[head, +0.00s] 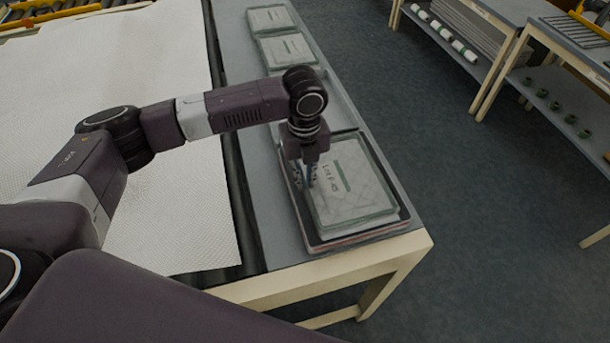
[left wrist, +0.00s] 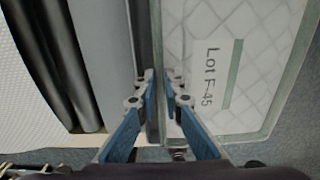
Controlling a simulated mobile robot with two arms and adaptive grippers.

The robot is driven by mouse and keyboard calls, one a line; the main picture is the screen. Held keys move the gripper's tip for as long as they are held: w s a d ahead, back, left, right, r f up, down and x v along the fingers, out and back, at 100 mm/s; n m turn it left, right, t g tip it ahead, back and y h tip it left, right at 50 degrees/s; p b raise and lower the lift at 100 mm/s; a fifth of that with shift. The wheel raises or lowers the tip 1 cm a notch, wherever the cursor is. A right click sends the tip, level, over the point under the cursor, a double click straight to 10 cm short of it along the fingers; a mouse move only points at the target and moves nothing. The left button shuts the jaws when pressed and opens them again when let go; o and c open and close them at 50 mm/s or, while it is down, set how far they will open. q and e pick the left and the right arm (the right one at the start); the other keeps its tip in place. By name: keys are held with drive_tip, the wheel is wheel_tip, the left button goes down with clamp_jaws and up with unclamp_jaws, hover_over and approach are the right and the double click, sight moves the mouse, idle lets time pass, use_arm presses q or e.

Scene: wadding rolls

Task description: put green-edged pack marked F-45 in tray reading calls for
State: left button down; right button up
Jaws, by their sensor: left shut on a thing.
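The pack marked Lot F-45 (head: 350,190) is a flat, clear-wrapped, quilted pack with a pale green edge and a green bar on its label. It lies over a dark tray (head: 399,224) with a reddish lower edge, at the near end of the grey bench. I cannot tell whether it rests on the tray floor. My left gripper (head: 309,184) points down at the pack's left edge and is shut on it. In the left wrist view the fingers (left wrist: 160,80) pinch that edge, and the label of the pack (left wrist: 238,75) reads Lot F-45. My right gripper is not in view.
Two more flat packs, a far one (head: 270,18) and a nearer one (head: 286,50), lie farther back on the bench (head: 232,60). A wide white quilted sheet (head: 110,60) lies to the left. Shelved tables (head: 490,55) stand across a clear floor at right.

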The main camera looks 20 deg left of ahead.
use_arm(q)
drive_tip(key=c, duration=2)
unclamp_jaws()
drive_tip(key=shift+c, duration=0.2)
wheel_tip(320, 180, up, 13)
drive_tip(key=b, duration=0.3)
drive_tip(key=shift+b, duration=0.4)
